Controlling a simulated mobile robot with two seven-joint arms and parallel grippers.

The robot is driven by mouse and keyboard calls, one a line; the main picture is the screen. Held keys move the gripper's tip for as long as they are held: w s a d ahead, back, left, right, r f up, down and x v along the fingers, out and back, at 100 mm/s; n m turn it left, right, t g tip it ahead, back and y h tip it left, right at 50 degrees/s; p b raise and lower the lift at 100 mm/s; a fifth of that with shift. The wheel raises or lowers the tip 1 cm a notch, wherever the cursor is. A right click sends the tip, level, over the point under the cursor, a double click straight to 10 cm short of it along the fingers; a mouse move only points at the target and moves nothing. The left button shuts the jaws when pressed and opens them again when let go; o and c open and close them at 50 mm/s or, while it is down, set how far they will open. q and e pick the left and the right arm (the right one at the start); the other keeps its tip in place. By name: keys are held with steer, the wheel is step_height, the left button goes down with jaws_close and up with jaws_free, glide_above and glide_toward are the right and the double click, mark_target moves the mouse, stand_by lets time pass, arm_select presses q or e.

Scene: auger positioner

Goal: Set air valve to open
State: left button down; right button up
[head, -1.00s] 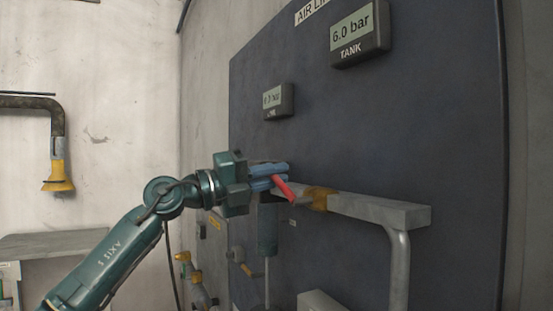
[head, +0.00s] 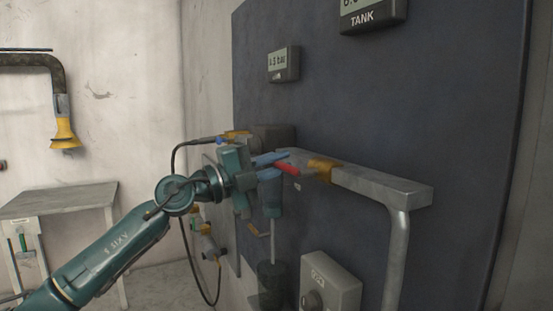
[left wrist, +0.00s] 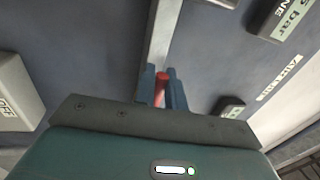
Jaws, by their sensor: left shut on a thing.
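The air valve's red handle (head: 287,168) sits at the left end of the grey pipe, close to a yellow-brown fitting (head: 324,170). My left gripper (head: 273,167) comes in from the left, and its blue fingers are shut on the red handle. In the left wrist view the red handle (left wrist: 161,88) stands between the two fingers (left wrist: 162,92). The gripper hides most of the valve body. My right gripper is not in view.
The grey pipe (head: 385,187) runs right and bends down in front of the dark panel (head: 440,90). The panel carries a tank display (head: 372,15) and a smaller line display (head: 283,64). A grey switch box (head: 331,284) sits below. A table (head: 60,200) stands at left.

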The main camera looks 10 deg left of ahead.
arm_select(q)
steer(key=shift+f, duration=0.1)
steer(key=c, duration=1.5)
jaws_free()
steer(key=shift+c, duration=0.2)
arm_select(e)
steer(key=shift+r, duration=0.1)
arm_select(q)
steer(key=shift+a, duration=0.15)
